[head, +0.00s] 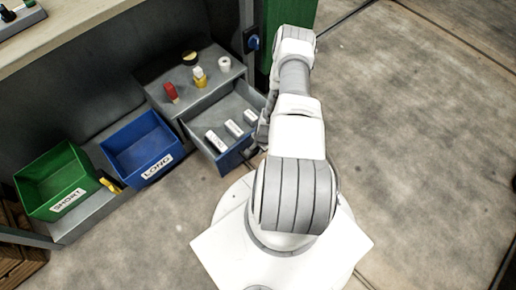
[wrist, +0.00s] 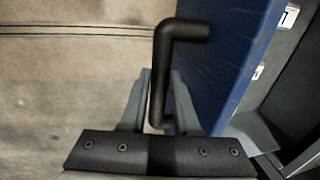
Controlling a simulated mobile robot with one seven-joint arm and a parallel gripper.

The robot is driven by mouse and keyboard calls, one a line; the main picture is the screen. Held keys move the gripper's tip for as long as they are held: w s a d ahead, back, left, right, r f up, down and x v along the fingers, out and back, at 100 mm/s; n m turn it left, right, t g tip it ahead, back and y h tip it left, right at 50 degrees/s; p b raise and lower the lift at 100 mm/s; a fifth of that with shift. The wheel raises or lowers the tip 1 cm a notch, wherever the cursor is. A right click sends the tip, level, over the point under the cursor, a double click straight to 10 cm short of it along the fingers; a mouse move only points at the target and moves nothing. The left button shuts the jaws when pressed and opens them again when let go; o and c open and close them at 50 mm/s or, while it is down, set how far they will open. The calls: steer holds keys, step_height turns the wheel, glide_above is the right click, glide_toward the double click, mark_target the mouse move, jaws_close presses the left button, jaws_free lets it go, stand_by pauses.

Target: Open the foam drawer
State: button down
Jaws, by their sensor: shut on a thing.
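The foam drawer (head: 234,159) stands pulled out of the low grey cabinet (head: 157,93) in the head view, with several white labelled blocks (head: 234,128) lying inside. Its blue front (wrist: 230,60) fills the right middle of the wrist view. A black bent bar handle (wrist: 182,31) stands off that front. My gripper (wrist: 161,80) has one finger on each side of the handle's long bar and is shut on it. In the head view my arm hides most of my gripper and the handle.
A blue LONG bin (head: 165,163) and a green SHORT bin (head: 85,192) stand left of the drawer. Small red, yellow and white items (head: 199,77) stand on the cabinet top. A green post (head: 288,25) rises behind my arm. The floor (head: 420,130) at right is clear.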

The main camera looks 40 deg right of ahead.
stand_by(0.3)
steer(key=c, duration=0.7)
jaws_free()
steer(key=shift+o, duration=0.2)
steer(key=s+r+p, duration=0.3)
steer(key=r+p, duration=0.3)
steer(key=r, duration=1.1)
steer(key=shift+s+d, duration=0.15)
steer(key=shift+s, duration=0.05)
